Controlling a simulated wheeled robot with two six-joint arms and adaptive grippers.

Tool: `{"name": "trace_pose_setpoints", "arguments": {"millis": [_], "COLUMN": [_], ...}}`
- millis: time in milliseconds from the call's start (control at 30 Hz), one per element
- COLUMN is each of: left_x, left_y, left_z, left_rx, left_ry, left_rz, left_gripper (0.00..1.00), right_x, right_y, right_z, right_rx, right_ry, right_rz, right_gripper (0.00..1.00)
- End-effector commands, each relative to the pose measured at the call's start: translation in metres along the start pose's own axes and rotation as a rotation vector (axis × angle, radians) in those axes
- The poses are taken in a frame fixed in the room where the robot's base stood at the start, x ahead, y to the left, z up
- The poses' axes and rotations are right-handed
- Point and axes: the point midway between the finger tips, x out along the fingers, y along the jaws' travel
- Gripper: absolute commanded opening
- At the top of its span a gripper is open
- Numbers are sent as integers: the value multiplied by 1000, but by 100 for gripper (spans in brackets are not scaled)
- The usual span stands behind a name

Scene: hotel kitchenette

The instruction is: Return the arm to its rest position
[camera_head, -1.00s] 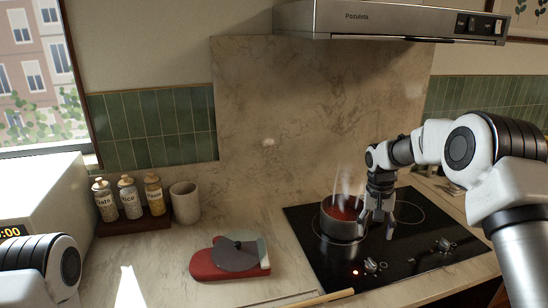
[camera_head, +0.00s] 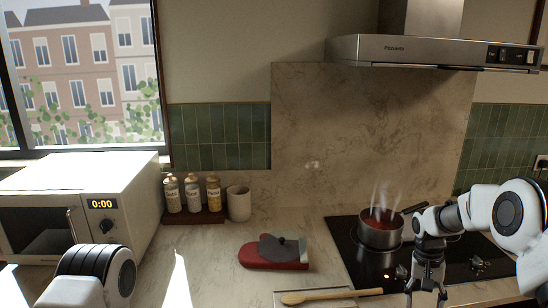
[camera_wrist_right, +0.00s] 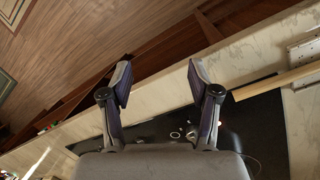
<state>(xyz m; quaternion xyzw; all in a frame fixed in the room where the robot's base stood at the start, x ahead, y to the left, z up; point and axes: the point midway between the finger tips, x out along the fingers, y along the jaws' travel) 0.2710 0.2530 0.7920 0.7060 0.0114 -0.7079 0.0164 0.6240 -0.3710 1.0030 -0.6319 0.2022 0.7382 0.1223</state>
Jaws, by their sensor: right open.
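My right arm comes in from the right in the head view. Its gripper (camera_head: 426,290) hangs low over the front part of the cooktop (camera_head: 350,244), in front of the pot and apart from it. In the right wrist view the two fingers of this gripper (camera_wrist_right: 158,90) are spread with nothing between them. Wood floor and the counter's front edge lie beyond them. My left arm shows only as a rounded link at the lower left of the head view. Its gripper is out of the frame.
A steaming pot with red contents (camera_head: 379,232) stands on the cooktop. A wooden spoon (camera_head: 330,295) lies at the counter's front, left of my right gripper. A red oven mitt (camera_head: 272,260), jars (camera_head: 193,194), a cup (camera_head: 238,204) and a microwave (camera_head: 75,208) stand farther left. A range hood (camera_head: 430,54) hangs above.

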Motion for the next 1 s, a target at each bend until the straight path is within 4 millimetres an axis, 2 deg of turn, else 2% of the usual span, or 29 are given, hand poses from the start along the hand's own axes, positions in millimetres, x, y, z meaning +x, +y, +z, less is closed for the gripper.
{"name": "trace_pose_setpoints", "arguments": {"millis": [267, 367, 467, 500, 567, 633, 700, 733, 800, 867, 1000], "left_x": [6, 9, 13, 15, 17, 20, 21, 22, 21, 20, 20], "left_y": [0, 0, 0, 0, 0, 0, 0, 0, 0, 0, 0], "left_z": [0, 0, 0, 0, 0, 0, 0, 0, 0, 0, 0], "left_rx": [0, 0, 0, 0, 0, 0, 0, 0, 0, 0, 0], "left_ry": [-1, -1, -1, -1, -1, -1, -1, -1, -1, -1, -1], "left_rz": [0, 0, 0, 0, 0, 0, 0, 0, 0, 0, 0], "left_gripper": [46, 46, 46, 46, 46, 46, 46, 46, 46, 46, 46], "right_x": [92, 138, 195, 219, 251, 281, 297, 298, 293, 286, 281], "right_y": [-7, -9, -9, -8, -3, 6, 18, 23, 29, 30, 20], "right_z": [64, 102, 158, 185, 231, 287, 340, 356, 374, 374, 346], "right_rx": [-55, -89, -138, -160, -196, -237, -280, -296, -331, -356, -402], "right_ry": [-172, -234, -297, -317, -339, -344, -309, -278, -182, -86, 108], "right_rz": [71, 85, 85, 78, 63, 35, -2, -17, -52, -77, -116], "right_gripper": [61, 61, 61, 61, 61, 61, 61, 61, 61, 61, 61]}}
